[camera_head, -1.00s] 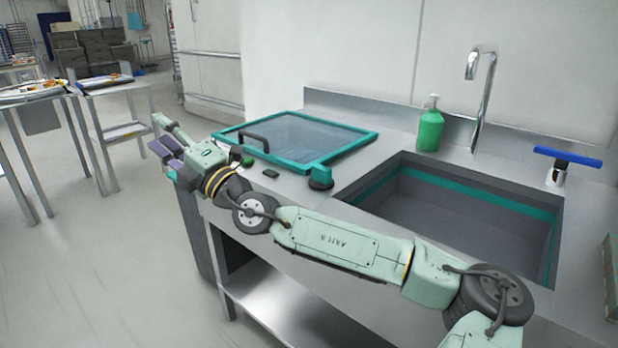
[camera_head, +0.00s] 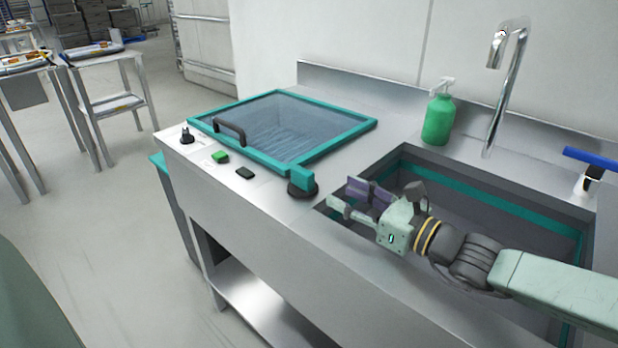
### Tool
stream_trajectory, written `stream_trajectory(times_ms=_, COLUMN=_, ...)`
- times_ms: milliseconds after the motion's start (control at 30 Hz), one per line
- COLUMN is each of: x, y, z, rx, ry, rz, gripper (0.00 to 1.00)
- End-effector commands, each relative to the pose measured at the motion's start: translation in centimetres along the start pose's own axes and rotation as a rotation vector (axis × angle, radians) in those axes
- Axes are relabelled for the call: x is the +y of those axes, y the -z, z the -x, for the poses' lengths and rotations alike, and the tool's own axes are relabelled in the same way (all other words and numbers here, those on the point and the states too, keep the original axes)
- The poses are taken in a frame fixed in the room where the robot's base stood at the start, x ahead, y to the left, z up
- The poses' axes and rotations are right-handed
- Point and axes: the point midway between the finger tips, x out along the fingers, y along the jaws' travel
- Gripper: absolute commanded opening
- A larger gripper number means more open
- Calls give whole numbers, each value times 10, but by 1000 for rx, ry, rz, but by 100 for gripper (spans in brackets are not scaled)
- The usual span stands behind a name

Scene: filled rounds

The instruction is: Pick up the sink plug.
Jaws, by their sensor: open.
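A dark round disc with an upright teal block on top, which looks like the sink plug (camera_head: 302,186), sits on the steel counter by the near right corner of the teal-framed lid. My gripper (camera_head: 347,195) is open and empty. It points left toward the plug, a short way to its right, over the left end of the sink (camera_head: 480,185). Its fingers, pale green and purple, do not touch the plug in this view. The gripper and arm hide part of the basin.
The lid (camera_head: 285,130) with a dark handle covers the counter's left part.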

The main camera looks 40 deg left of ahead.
Motion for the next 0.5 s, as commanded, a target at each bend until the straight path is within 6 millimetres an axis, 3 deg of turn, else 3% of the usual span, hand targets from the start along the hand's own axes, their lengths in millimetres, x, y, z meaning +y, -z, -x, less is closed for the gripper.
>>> stream_trajectory(times_ms=200, x=2, y=-3, z=-36, rx=-5, ry=-5, rz=-3, gripper=42)
stream_trajectory(times_ms=500, x=2, y=-4, z=-59, rx=-4, ry=-3, rz=-2, gripper=42)
